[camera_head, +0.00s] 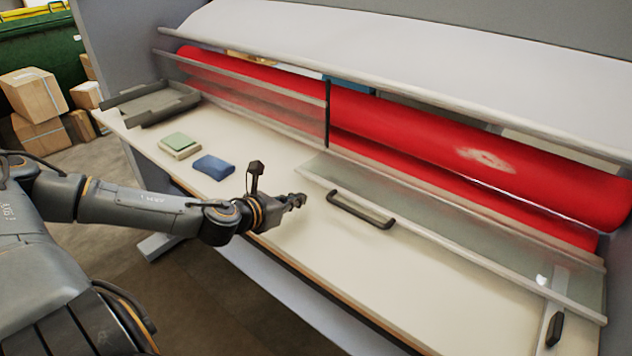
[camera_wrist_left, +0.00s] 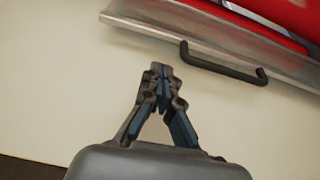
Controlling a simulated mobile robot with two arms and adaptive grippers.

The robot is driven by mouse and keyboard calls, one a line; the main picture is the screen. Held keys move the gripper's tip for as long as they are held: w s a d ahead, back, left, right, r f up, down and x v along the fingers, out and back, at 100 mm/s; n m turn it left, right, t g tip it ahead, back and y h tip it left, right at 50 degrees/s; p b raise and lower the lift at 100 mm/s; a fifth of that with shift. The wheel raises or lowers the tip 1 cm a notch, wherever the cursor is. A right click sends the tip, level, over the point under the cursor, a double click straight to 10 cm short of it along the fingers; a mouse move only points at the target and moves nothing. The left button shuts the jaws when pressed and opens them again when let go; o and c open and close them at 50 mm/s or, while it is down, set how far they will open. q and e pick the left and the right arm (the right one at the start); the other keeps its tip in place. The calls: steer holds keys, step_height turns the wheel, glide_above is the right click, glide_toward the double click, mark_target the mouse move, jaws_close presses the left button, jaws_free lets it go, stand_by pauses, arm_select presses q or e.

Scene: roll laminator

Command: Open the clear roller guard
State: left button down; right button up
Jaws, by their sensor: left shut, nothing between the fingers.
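The clear roller guard (camera_head: 455,232) is a see-through panel with a pale frame in front of the red rollers (camera_head: 470,150). A black bar handle (camera_head: 361,209) sits on its front edge; the handle also shows in the left wrist view (camera_wrist_left: 222,68), to the upper right of the fingertips. My left gripper (camera_head: 300,200) is shut and empty above the pale table, a little left of the handle and apart from it. It also shows in the left wrist view (camera_wrist_left: 160,72). My right gripper is not in view.
A green and cream block (camera_head: 180,145) and a blue block (camera_head: 214,167) lie on the table (camera_head: 370,290) left of my left gripper. A grey tray (camera_head: 150,102) stands at the far left. A black latch-like piece (camera_head: 554,329) is at the right. Cardboard boxes (camera_head: 35,92) stand behind.

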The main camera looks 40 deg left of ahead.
mark_target(321, 200)
arm_select(q)
steer(key=shift+w+d+f, duration=0.15)
steer(key=shift+w+d, duration=0.05)
steer(key=shift+w, duration=0.25)
steer(key=shift+w+d+f, duration=0.1)
steer(key=shift+w+d, duration=0.1)
steer(key=shift+w, duration=0.25)
steer(key=p+x, duration=0.2)
steer(key=x, duration=0.4)
steer(key=shift+w+a+f+p, duration=0.15)
steer(key=shift+w+p, duration=0.15)
steer(key=shift+p, duration=0.05)
steer(key=shift+w+f, duration=0.15)
steer(key=shift+w, duration=0.1)
steer(key=shift+w+f, duration=0.2)
steer(key=shift+r, duration=0.25)
step_height(321, 200, up, 3)
steer(key=p, duration=0.4)
steer(key=shift+w+f, duration=0.1)
steer(key=shift+f, duration=0.1)
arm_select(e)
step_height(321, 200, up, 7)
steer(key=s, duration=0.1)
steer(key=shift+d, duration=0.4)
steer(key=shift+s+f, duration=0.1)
